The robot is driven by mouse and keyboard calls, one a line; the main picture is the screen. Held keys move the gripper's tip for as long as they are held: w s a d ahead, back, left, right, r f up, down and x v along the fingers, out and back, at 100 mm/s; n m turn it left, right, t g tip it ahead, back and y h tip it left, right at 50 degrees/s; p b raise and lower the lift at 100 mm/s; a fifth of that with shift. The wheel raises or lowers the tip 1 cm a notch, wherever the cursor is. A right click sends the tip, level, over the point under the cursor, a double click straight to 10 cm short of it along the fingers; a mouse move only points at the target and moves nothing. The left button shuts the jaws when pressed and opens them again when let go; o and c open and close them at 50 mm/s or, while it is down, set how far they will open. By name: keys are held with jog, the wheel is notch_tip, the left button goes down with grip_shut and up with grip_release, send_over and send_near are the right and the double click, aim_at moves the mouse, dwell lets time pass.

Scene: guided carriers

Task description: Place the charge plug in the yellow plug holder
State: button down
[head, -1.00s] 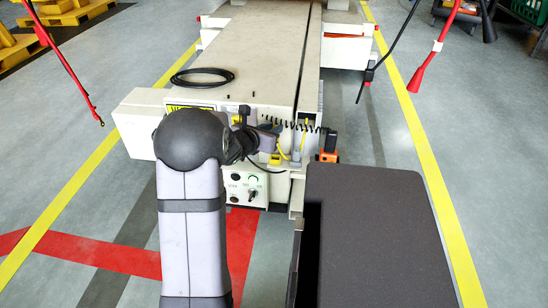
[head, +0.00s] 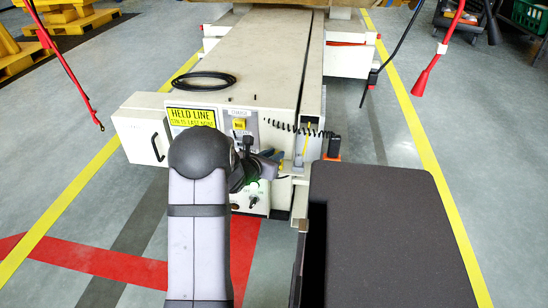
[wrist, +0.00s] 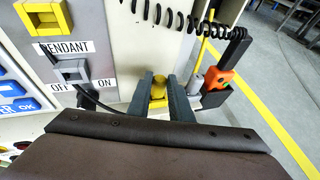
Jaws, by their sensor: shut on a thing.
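My gripper (wrist: 160,98) is shut, its two dark blue-grey fingers on either side of a yellow-topped piece (wrist: 158,86), which I take to be the charge plug. Its lower part is hidden by the dark wrist cover. In the head view my gripper (head: 270,162) is at the front of the white carrier, partly hidden by my arm. A yellow holder (head: 239,124) sits under the CHARGE label on the panel, up and left of my gripper. A yellow holder also shows at the wrist view's top left (wrist: 45,15), apart from my fingers.
A coiled black cable (wrist: 165,12) and an orange-black handset (wrist: 222,80) are close on the right. A black cable loop (head: 207,80) lies on the carrier top (head: 262,60).

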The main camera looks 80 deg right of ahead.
jog(key=shift+f, duration=0.2)
jog(key=c, duration=1.6)
grip_release()
jog(key=shift+r, duration=0.25)
jog(key=shift+a+r, duration=0.1)
jog(key=shift+a, duration=0.05)
jog(key=p+v, duration=0.3)
jog(key=v, duration=0.8)
jog(key=shift+w+a, duration=0.1)
jog(key=shift+a, duration=0.25)
jog(key=shift+w+r, duration=0.1)
